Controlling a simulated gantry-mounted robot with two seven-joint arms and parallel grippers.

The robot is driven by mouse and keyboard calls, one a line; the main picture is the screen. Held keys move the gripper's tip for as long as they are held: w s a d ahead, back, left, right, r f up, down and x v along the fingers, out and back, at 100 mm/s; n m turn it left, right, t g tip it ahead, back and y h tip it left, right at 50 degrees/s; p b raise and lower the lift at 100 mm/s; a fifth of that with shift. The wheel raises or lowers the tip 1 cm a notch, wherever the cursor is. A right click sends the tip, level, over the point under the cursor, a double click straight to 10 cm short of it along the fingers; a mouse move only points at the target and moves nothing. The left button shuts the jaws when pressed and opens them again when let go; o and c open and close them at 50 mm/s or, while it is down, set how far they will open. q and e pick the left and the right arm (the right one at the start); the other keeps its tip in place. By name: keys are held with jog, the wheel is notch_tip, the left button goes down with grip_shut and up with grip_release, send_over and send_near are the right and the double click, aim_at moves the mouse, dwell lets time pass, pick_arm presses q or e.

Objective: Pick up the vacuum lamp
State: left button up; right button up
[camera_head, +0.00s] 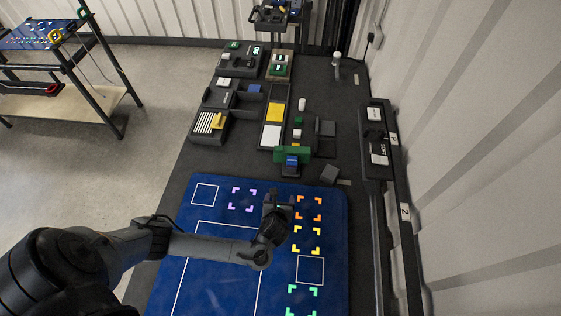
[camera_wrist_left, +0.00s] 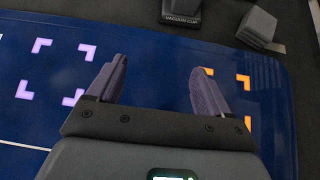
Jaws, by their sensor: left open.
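A dark holder (camera_wrist_left: 181,18) at the top of the left wrist view carries a label that starts with "VACUUM"; the rest is too small to be sure of. In the head view, a blue item (camera_head: 291,161) and a green block (camera_head: 292,152) sit at the holder's place, just beyond the far edge of the blue mat (camera_head: 215,290). I cannot tell which part is the vacuum lamp. My left gripper (camera_head: 277,196) is open and empty over the mat, between the purple and orange corner marks, short of the holder. Its two fingers (camera_wrist_left: 157,75) stand wide apart in the left wrist view. My right gripper is out of view.
A grey angled block (camera_head: 330,174) lies right of the holder; it also shows in the left wrist view (camera_wrist_left: 258,26). Beyond are a tray with yellow and white pads (camera_head: 274,112), bins (camera_head: 222,95) and a black box (camera_head: 376,140) by the wall. The mat is clear.

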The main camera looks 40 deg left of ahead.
pick_arm(q)
jog(key=w, duration=0.1)
jog(key=w+a, duration=0.1)
jog(key=w, duration=0.1)
jog(key=shift+a+r+t+y+b, duration=0.3)
jog(key=shift+t+b, duration=0.1)
jog(key=b, duration=0.2)
send_near(292, 164)
jog(key=a+f, duration=0.2)
jog(key=f, duration=0.1)
jog(key=shift+t, duration=0.4)
jog(key=x, duration=0.4)
jog(key=shift+w+d+r+b, duration=0.1)
jog(key=shift+w+r+b, duration=0.15)
jog(key=shift+b, duration=0.1)
jog(key=shift+w+a+f, duration=0.25)
jog(key=shift+w+f, duration=0.1)
jog(key=shift+w, duration=0.1)
jog(key=x, duration=0.2)
jog(key=b+x, duration=0.1)
jog(key=x, duration=0.1)
jog(key=shift+w+d+f, duration=0.1)
jog(key=shift+d+f, duration=0.05)
jog(key=shift+d, duration=0.15)
jog(key=shift+w+a+f, duration=0.15)
jog(key=shift+w+a, duration=0.1)
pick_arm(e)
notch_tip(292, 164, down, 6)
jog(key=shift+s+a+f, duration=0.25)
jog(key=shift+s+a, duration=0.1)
